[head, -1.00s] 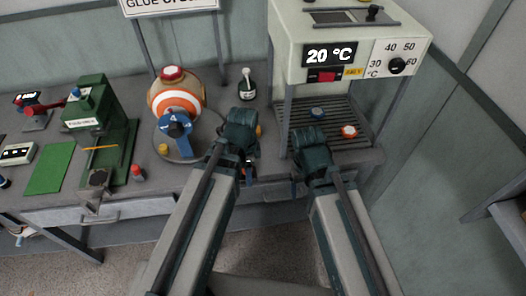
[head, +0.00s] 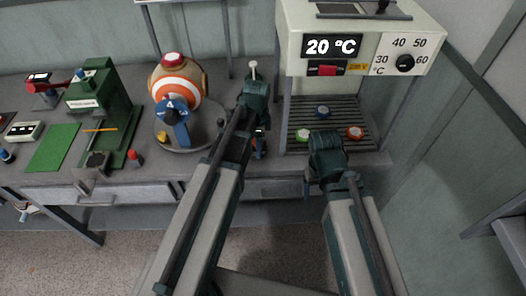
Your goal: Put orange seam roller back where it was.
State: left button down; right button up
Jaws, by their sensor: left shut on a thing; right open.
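My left gripper (head: 256,95) is over the bench between the ball stand and the oven. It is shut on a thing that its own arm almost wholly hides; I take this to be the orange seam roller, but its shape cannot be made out.
A green press (head: 105,105) stands left.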

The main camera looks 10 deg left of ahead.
pick_arm(q)
jog(key=shift+s+f, duration=0.1)
jog(key=shift+f, duration=0.6)
jog(key=shift+r, duration=0.1)
pick_arm(e)
jog(key=shift+d+f, duration=0.25)
jog(key=shift+f, duration=0.35)
pick_arm(q)
jog(key=shift+f+b, duration=0.2)
jog(key=shift+b, duration=0.15)
jog(key=shift+c, duration=0.5)
grip_release()
jog(key=shift+r, duration=0.1)
pick_arm(e)
jog(key=shift+f, duration=0.15)
pick_arm(q)
jog(key=shift+r, duration=0.15)
jog(key=r+p, duration=1.2)
jog(key=shift+w+p, duration=0.2)
jog(key=shift+p, duration=0.1)
pick_arm(e)
notch_tip(320, 180, up, 12)
jog(key=shift+r, duration=0.2)
